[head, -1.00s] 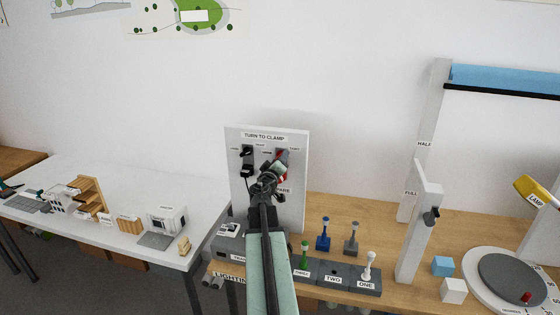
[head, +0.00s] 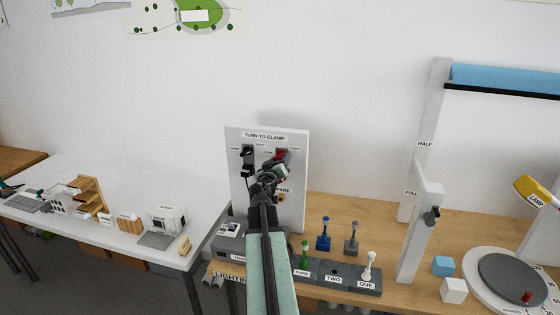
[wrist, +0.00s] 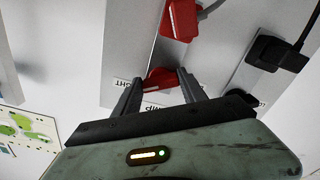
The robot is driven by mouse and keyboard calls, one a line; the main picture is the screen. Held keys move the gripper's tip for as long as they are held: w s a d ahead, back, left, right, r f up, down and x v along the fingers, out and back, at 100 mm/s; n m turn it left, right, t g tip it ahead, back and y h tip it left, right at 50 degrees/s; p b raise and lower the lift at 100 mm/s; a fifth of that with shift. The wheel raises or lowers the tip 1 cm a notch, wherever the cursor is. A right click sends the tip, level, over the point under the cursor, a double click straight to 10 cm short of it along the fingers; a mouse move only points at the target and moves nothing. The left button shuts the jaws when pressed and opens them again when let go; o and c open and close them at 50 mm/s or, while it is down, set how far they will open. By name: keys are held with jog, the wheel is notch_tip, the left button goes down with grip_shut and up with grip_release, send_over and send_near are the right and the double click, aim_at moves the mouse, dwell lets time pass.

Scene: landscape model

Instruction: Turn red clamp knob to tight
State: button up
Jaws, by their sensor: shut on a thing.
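The red clamp knob (wrist: 160,79) sits between the two fingers of my gripper (wrist: 158,84) in the wrist view, which shows the panel upside down. My gripper is shut on the knob. A red clamp block (wrist: 180,20) with a grey cable lies beyond it on the same light plate. In the head view, a bit of red (head: 281,155) shows behind my gripper (head: 279,163) on the upright white TURN TO CLAMP panel (head: 295,205). My gripper hides most of the knob and its lettering there.
A black clamp (head: 247,157) stands to the left on the panel; a black block with a cable (wrist: 276,53) shows in the wrist view. Below right is a grey block (head: 350,281) with several coloured pegs. A white post (head: 421,232) stands further right.

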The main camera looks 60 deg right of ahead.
jog(key=o, duration=1.4)
jog(key=shift+c, duration=0.2)
jog(key=v, duration=0.7)
jog(key=shift+a, duration=0.4)
